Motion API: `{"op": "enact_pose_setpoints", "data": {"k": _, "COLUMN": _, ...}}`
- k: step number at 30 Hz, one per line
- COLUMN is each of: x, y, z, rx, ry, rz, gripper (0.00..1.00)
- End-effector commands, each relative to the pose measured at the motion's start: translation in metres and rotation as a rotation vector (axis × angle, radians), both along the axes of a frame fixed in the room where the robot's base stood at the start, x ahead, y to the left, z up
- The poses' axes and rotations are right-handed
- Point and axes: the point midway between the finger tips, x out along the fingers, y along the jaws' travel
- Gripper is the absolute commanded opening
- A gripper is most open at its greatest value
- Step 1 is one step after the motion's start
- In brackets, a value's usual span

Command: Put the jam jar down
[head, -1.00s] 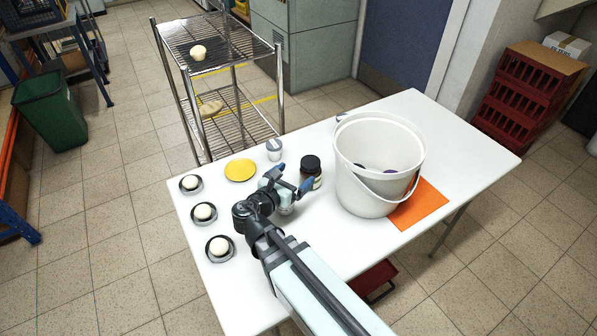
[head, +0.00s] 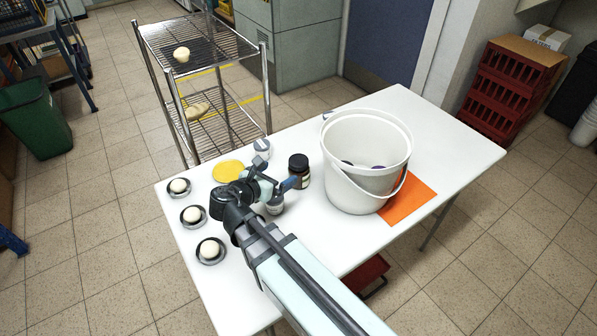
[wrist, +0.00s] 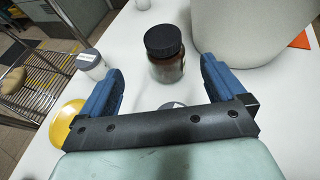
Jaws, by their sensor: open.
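A dark brown jar with a black lid (head: 299,171) stands upright on the white table, left of the white bucket (head: 350,185). In the wrist view the dark jar (wrist: 165,55) is ahead of and between my blue fingers, with gaps on both sides. My gripper (head: 276,166) is open, empty and low over the table. I cannot tell by label which jar holds jam.
The bucket stands partly on an orange mat (head: 412,200) and holds dark and purple-lidded items. A yellow disc (head: 228,172) lies left of my gripper. Several dark dishes with pale balls (head: 193,214) line the table's left edge. A wire rack (head: 200,50) stands behind.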

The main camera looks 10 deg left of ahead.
Motion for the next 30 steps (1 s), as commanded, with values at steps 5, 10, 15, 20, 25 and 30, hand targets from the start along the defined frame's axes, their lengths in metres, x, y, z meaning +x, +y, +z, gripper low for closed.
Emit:
{"op": "enact_pose_setpoints", "data": {"k": 5, "x": 0.012, "y": -0.003, "z": -0.004, "rx": 0.006, "ry": 0.019, "rz": -0.007, "gripper": 0.97}}
{"op": "enact_pose_setpoints", "data": {"k": 10, "x": 0.035, "y": -0.013, "z": -0.015, "rx": 0.005, "ry": 0.019, "rz": -0.006, "gripper": 0.97}}
{"op": "enact_pose_setpoints", "data": {"k": 15, "x": 0.057, "y": -0.022, "z": -0.024, "rx": 0.006, "ry": 0.018, "rz": -0.006, "gripper": 0.97}}
{"op": "enact_pose_setpoints", "data": {"k": 20, "x": 0.069, "y": -0.028, "z": -0.030, "rx": 0.006, "ry": 0.018, "rz": -0.005, "gripper": 0.97}}
{"op": "enact_pose_setpoints", "data": {"k": 25, "x": 0.073, "y": -0.030, "z": -0.032, "rx": 0.006, "ry": 0.017, "rz": -0.004, "gripper": 0.97}}
{"op": "enact_pose_setpoints", "data": {"k": 30, "x": 0.081, "y": -0.035, "z": -0.035, "rx": 0.006, "ry": 0.017, "rz": -0.005, "gripper": 0.97}}
